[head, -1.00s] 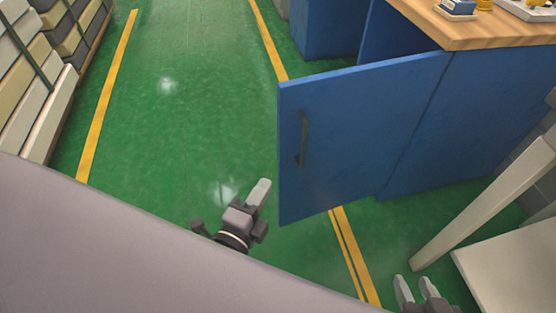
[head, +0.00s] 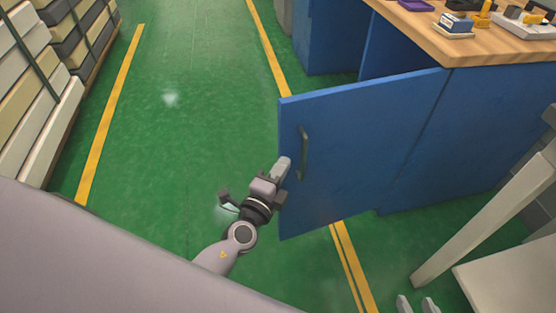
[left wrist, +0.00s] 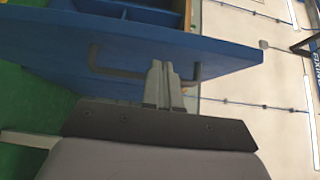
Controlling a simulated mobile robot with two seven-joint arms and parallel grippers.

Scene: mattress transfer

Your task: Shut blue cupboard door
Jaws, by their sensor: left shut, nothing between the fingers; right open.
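The blue cupboard door (head: 360,150) stands open, swung out from the blue cupboard (head: 480,130) in the head view. Its dark bar handle (head: 304,152) is near the door's free edge. My left gripper (head: 283,165) is shut and empty, with its fingertips by the free edge, just left of the handle. In the left wrist view the shut fingers (left wrist: 163,75) overlap the handle (left wrist: 105,68) and the door (left wrist: 140,35); I cannot tell whether they touch. My right gripper (head: 417,304) is open at the bottom edge of the head view, apart from the door.
A wooden worktop (head: 450,40) with several small items tops the cupboard. A pale table leg (head: 480,220) and a pale top (head: 515,275) stand at the lower right. A stack of mattresses (head: 40,90) is at the left. The green floor between is clear.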

